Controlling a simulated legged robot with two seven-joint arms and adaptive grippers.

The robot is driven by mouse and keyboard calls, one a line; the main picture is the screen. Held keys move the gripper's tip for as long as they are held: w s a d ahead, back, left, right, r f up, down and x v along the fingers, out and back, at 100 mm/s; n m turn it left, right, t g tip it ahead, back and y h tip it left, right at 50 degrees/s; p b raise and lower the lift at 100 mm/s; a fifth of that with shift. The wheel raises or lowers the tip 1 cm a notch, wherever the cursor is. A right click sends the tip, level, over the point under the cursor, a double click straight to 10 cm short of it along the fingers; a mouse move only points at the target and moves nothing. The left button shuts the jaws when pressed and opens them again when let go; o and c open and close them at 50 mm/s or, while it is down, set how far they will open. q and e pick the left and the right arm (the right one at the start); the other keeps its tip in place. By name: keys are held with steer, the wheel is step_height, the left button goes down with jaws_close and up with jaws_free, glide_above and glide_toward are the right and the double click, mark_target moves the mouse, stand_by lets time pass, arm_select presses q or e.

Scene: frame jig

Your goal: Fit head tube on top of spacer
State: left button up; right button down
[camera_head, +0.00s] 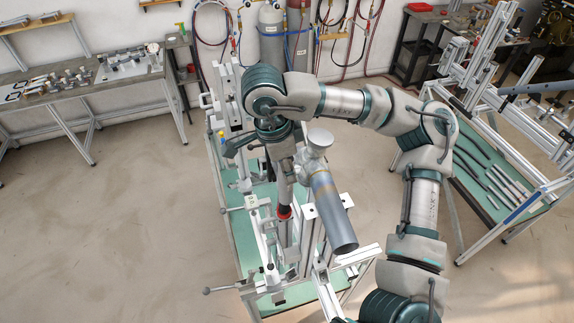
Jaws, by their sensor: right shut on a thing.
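My right gripper (270,142) points down above the jig, at the end of my arm that reaches in from the lower right. It is shut on a slim grey upright piece (285,172), which I take to be the head tube. Its dark finger parts and the wrist hide the piece's upper end. A red ring (284,212) shows just below, around the upright line of the jig. I cannot tell for sure which part is the spacer, or whether the tube touches it. My left gripper is not in view.
A thick grey tube (333,212) slants beside the gripper, with a round pale fitting (318,140) near its top. The jig's rails and clamps stand on a green-topped bench (236,235). A rack (500,165) with rods is right, a worktable (75,90) left. Floor at left is clear.

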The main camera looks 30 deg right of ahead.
steer(key=shift+d, duration=0.15)
steer(key=shift+a, duration=0.45)
stand_by(0.4)
steer(key=shift+d, duration=0.15)
stand_by(0.4)
stand_by(0.6)
steer(key=shift+f+b, duration=1.45)
steer(key=shift+f, duration=0.75)
steer(key=c, duration=0.7)
jaws_free()
steer(key=shift+s, duration=0.1)
steer(key=shift+r, duration=0.3)
step_height(320, 180, up, 11)
steer(key=a, duration=0.2)
steer(key=shift+w+a+r, duration=0.15)
steer(key=shift+w+a, duration=0.1)
steer(key=shift+a, duration=0.05)
